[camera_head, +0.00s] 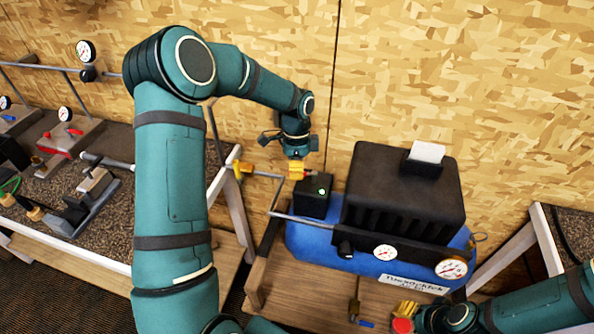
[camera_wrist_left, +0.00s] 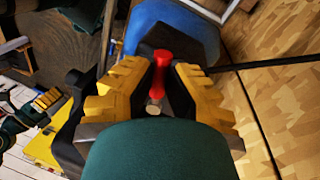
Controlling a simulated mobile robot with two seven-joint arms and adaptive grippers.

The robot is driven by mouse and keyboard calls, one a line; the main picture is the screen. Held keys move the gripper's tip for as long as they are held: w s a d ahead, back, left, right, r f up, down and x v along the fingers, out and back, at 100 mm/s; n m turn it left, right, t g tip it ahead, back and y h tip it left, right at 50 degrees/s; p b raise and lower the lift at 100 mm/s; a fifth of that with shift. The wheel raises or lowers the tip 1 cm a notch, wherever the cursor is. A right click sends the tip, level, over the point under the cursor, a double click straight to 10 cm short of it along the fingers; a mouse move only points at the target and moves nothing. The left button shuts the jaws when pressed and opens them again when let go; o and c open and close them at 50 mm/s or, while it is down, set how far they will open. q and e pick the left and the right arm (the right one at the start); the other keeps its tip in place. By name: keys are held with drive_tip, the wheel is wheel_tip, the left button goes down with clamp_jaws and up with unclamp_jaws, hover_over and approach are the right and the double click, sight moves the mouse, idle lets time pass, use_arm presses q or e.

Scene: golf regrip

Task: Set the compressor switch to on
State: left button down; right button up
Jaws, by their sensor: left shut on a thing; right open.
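The compressor has a black motor housing (camera_head: 405,190) on a blue tank (camera_head: 310,238). A black switch box (camera_head: 313,204) with a lit green lamp (camera_head: 322,191) stands at its left end. A red switch lever (camera_wrist_left: 161,72) shows in the left wrist view between the yellow fingers of my left gripper (camera_wrist_left: 160,90). My left gripper (camera_head: 297,170) is at the top of the switch box, shut on the lever; the fingers hide part of it in the head view. My right gripper (camera_head: 408,312) is open at the lower right, by a red round thing (camera_head: 402,325).
Gauges (camera_head: 385,252) and a black knob (camera_head: 346,249) sit on the compressor's front. A yellow-ended rod (camera_head: 262,174) lies left of the switch box. A bench (camera_head: 110,195) with clamps and tools is at the left; a chipboard wall (camera_head: 450,80) stands behind.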

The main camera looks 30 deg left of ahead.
use_arm(q)
drive_tip(key=shift+w+a+f+m+p, duration=0.15)
drive_tip(key=shift+w+m, duration=0.1)
drive_tip(key=shift+m, duration=0.45)
drive_tip(key=shift+w+f+m+p, duration=0.1)
drive_tip(key=shift+w+m+p, duration=0.1)
drive_tip(key=shift+m, duration=0.5)
drive_tip(key=c, duration=0.9)
unclamp_jaws()
drive_tip(key=shift+w, duration=0.15)
drive_tip(key=shift+r, duration=0.1)
drive_tip(key=shift+y, duration=0.3)
drive_tip(key=r, duration=0.4)
drive_tip(key=w+r, duration=0.1)
drive_tip(key=r, duration=0.3)
drive_tip(key=w+r, duration=0.1)
drive_tip(key=r, duration=0.2)
drive_tip(key=shift+w+a+r, duration=0.15)
drive_tip(key=shift+a+r, duration=0.15)
drive_tip(key=shift+r, duration=0.1)
